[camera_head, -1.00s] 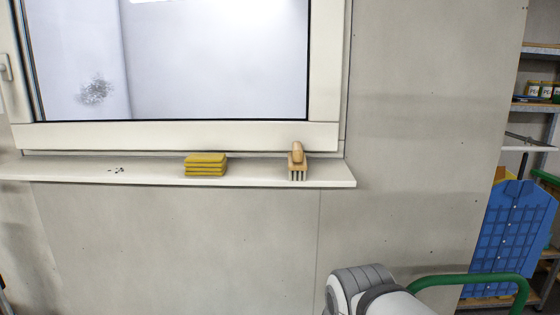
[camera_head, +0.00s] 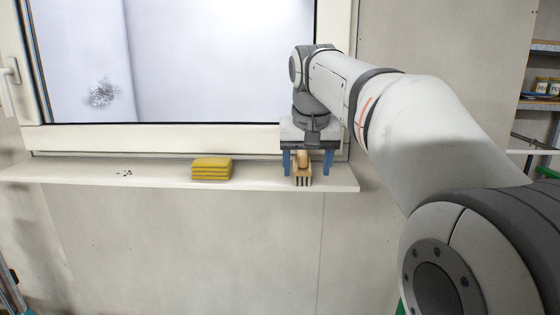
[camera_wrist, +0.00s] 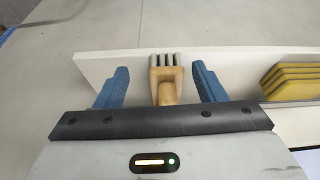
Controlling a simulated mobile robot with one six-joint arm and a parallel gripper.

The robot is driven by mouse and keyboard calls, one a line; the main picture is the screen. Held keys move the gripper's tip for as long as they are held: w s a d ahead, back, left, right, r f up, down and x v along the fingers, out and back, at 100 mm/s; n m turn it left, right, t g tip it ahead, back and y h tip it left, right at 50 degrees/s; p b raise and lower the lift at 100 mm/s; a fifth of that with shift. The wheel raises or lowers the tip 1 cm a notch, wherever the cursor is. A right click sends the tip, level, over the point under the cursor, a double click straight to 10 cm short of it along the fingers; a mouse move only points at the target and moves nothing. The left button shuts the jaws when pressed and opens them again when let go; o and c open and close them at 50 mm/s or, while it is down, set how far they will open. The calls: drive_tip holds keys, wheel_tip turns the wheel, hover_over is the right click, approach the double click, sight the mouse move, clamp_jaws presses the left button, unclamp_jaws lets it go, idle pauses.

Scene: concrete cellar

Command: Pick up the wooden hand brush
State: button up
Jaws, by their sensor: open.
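My gripper (camera_head: 307,172) is open above the sill, with one blue finger on each side of the brush. In the wrist view the brush (camera_wrist: 165,77) lies between the two blue fingers of my gripper (camera_wrist: 164,86), with a gap on both sides. The handle's rear end is partly hidden by the gripper body. No finger visibly touches the brush.
A stack of folded yellow cloths (camera_head: 211,169) lies on the sill (camera_head: 90,172) left of the brush; it also shows in the wrist view (camera_wrist: 292,82). Small dark specks (camera_head: 124,173) lie further left. The window frame (camera_head: 180,138) rises behind the sill.

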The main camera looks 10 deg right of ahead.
sight(300, 152)
drive_tip(key=shift+m, duration=0.3)
drive_tip(key=w+r+p, duration=0.1)
drive_tip(key=w+r, duration=0.4)
drive_tip(key=shift+w+a+r, duration=0.1)
drive_tip(key=shift+a+r, duration=0.05)
drive_tip(key=shift+a, duration=0.05)
drive_tip(key=x, duration=0.4)
drive_tip(key=p+x, duration=0.1)
drive_tip(key=x, duration=0.1)
drive_tip(key=shift+d+f, duration=0.25)
drive_tip(key=shift+d, duration=0.15)
drive_tip(key=shift+w+f, duration=0.1)
drive_tip(key=shift+f, duration=0.4)
drive_tip(key=shift+c, duration=0.5)
drive_tip(key=c, duration=1.1)
drive_tip(key=shift+r, duration=0.15)
